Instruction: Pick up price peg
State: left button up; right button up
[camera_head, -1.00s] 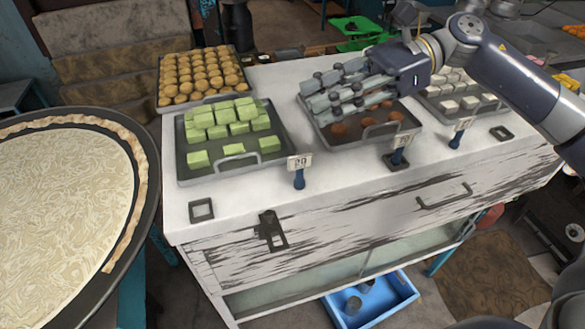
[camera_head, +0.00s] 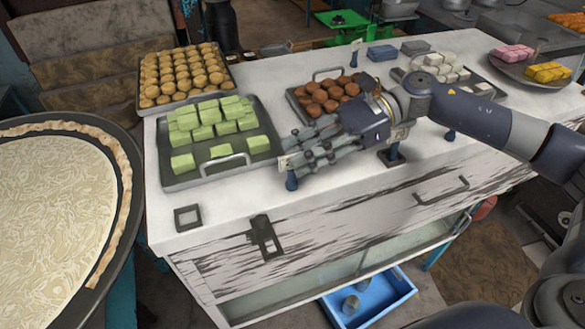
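A second price peg (camera_head: 393,151) stands on a dark holder below my gripper's wrist. Another peg (camera_head: 450,134) is partly hidden under my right arm. One more peg (camera_head: 354,54) stands at the back edge. My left gripper is not in view.
Trays of green sweets (camera_head: 252,158), round yellow sweets (camera_head: 226,68) and brown balls (camera_head: 294,98) stand on the counter (camera_head: 330,195). A large round pan (camera_head: 128,160) is at the left.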

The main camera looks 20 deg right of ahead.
jog(key=shift+w+a+f, duration=0.15)
jog(key=shift+a, duration=0.6)
jog(key=p+x, duration=0.3)
jog(key=x, duration=0.1)
jog(key=shift+a, duration=0.15)
jog(key=shift+a+f, duration=0.15)
jog(key=shift+a, duration=0.2)
grip_shut()
